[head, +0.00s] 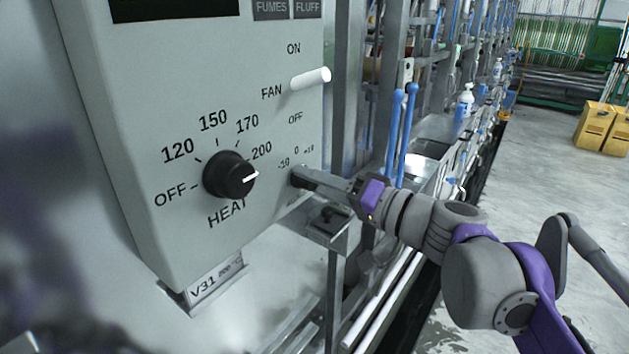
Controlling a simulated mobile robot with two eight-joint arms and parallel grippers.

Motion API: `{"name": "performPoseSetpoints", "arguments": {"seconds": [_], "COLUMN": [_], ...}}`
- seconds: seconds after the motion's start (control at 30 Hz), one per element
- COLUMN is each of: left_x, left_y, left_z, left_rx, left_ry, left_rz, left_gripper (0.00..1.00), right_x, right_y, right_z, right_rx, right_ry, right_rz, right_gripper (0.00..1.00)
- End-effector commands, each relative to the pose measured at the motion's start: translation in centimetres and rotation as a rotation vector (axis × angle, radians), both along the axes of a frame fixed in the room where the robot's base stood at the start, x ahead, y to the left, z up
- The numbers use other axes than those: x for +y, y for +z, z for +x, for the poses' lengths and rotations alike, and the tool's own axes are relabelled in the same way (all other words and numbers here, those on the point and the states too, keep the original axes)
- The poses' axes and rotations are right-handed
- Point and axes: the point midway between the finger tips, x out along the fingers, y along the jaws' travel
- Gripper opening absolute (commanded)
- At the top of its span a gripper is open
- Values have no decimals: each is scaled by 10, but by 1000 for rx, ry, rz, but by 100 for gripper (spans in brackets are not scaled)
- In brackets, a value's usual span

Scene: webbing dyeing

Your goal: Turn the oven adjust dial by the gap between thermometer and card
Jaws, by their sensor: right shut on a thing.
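The small adjust dial (297,177), a dark knob marked -10, 0 and +10, sits on the right side of the grey oven panel (130,110). My right gripper (304,178) is shut on it, coming from the right, and hides most of it, so its pointer cannot be read. The card (215,280) below the panel reads V31 and 200 °C. The large black HEAT knob (229,175) has its white mark pointing right, just below the 200 label. No thermometer reading shows. My left gripper is not in view.
The white FAN lever (311,78) sticks out above the adjust dial, between ON and OFF. Yellow boxes (602,128) stand on the open floor far right.

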Motion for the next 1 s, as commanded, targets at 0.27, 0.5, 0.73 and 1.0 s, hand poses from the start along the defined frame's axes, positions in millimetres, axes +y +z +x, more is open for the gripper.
{"name": "performPoseSetpoints", "arguments": {"seconds": [0.27,0.5,0.73,1.0], "left_x": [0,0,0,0], "left_y": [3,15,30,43], "left_z": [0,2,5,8], "left_rx": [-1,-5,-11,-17], "left_ry": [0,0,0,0], "left_rz": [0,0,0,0], "left_gripper": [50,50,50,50], "right_x": [0,0,0,0], "right_y": [1,2,3,2], "right_z": [0,0,0,0], "right_rx": [19,114,262,427], "right_ry": [0,0,1,1], "right_rz": [14,83,191,312], "right_gripper": [0,0,0,0]}}
